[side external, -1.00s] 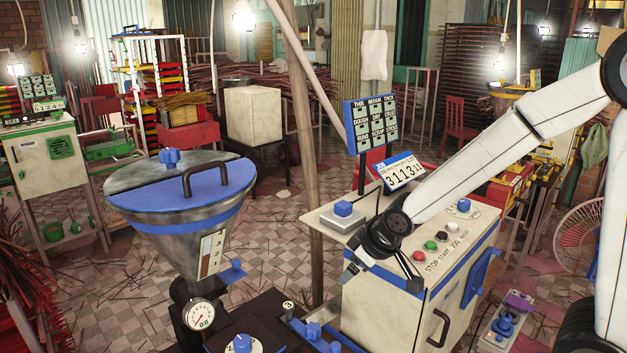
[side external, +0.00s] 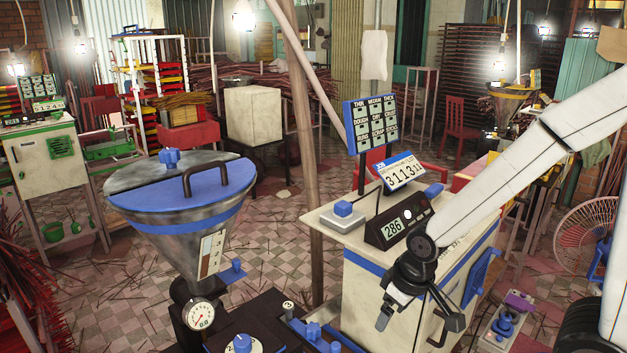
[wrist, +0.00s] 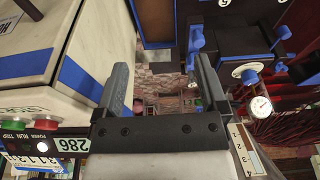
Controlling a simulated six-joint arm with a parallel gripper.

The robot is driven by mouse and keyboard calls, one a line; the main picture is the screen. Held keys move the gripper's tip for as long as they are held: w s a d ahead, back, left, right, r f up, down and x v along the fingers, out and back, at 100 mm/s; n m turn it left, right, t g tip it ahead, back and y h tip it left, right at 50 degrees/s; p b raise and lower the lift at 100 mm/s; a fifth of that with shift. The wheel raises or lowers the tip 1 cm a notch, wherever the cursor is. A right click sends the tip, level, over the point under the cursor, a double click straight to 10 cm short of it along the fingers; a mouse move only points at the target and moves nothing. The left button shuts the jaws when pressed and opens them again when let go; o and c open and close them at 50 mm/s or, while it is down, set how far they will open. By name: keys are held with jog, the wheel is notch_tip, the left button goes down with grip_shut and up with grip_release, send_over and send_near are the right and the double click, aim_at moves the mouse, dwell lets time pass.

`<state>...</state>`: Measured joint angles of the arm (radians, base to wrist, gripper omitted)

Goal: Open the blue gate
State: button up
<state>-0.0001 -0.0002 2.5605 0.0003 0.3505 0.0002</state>
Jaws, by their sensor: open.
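The blue-trimmed extruder has a metal hopper (side external: 178,240) with a blue lid (side external: 181,189). A small blue tab (side external: 234,270) sticks out low on the hopper's right side; it may be the gate's handle, but I cannot tell whether the gate is open or shut. My gripper (side external: 420,318) is open and empty, in front of the cream control cabinet and well to the right of the hopper. In the wrist view, my gripper (wrist: 163,92) has its two fingers apart with nothing between them.
The cream cabinet (side external: 376,290) stands close behind my gripper, with a 286 display (side external: 393,228) on top. A wooden pole (side external: 305,170) rises behind.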

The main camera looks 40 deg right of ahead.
jog(key=shift+w, duration=0.25)
jog(key=c, duration=0.7)
jog(key=shift+w+a+f+n+t, duration=0.1)
jog(key=shift+w+a+n+t, duration=0.15)
jog(key=shift+w, duration=0.3)
jog(key=shift+w+a+f+n+t, duration=0.1)
jog(key=shift+w+n+t, duration=0.15)
jog(key=shift+w, duration=0.25)
grip_shut()
jog(key=w+a+f+n+t, duration=0.1)
jog(key=w+a+n+t, duration=0.2)
jog(key=w, duration=0.4)
jog(key=w+a+f+n+t, duration=0.1)
jog(key=w+a+n+t, duration=0.3)
jog(key=w+n+t, duration=0.2)
jog(key=w+a+f+n+t, duration=0.2)
jog(key=w+a+n+t, duration=0.2)
jog(key=w+n, duration=0.4)
jog(key=shift+w+t, duration=0.7)
jog(key=shift+w, duration=0.15)
